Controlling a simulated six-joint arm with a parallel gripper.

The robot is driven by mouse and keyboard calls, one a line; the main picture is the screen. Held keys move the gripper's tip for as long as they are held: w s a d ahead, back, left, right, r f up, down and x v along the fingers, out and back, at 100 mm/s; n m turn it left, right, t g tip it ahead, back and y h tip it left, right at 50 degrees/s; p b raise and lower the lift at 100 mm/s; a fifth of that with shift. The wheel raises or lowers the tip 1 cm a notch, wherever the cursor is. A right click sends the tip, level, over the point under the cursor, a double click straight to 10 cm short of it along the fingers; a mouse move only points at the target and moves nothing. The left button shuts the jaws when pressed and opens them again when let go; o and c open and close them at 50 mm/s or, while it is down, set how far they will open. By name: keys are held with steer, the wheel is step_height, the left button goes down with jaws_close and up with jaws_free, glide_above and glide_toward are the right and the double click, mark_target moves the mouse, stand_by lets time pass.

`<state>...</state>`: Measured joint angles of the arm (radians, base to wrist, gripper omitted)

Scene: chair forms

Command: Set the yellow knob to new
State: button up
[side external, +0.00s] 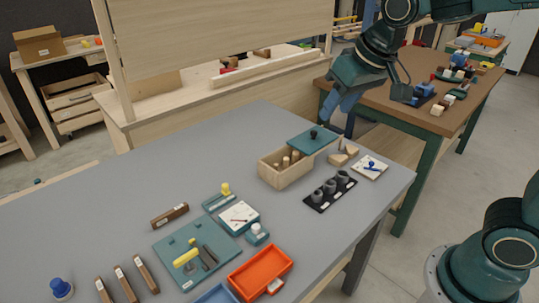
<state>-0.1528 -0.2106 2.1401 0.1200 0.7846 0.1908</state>
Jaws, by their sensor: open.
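A small yellow knob (226,188) stands upright on a low teal base at the left back of a teal box with a white face (238,215). A longer yellow handle (186,257) lies over the teal board (165,246) in front. I cannot read any marking, so I cannot tell which setting the knob is at. My gripper (339,122) is open and appears empty. It hangs near the grey table's far right edge, beyond the wooden box, well away from both yellow parts.
A wooden box (286,177) with a teal lid (313,139) and a black tray of grey cylinders (330,190) stand at the right. An orange tray (260,273) lies at the front. The grey table (110,203) is bare at the back left.

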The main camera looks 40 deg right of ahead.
steer(key=w+a+f+m, duration=0.1)
steer(key=w+a+f, duration=0.2)
steer(key=w, duration=0.3)
steer(key=w+a+f, duration=0.2)
steer(key=w, duration=0.4)
steer(key=m+h, duration=0.1)
glide_toward(224, 185)
steer(key=w+v, duration=0.1)
steer(key=v, duration=0.5)
steer(key=shift+r+g, duration=0.2)
steer(key=shift+g, duration=0.2)
steer(key=shift+f, duration=0.1)
steer(key=x, duration=1.3)
steer(key=shift+w+d+f, duration=0.1)
steer(key=shift+w+f, duration=0.05)
steer(key=shift+f, duration=0.05)
steer(key=shift+c, duration=0.2)
jaws_close()
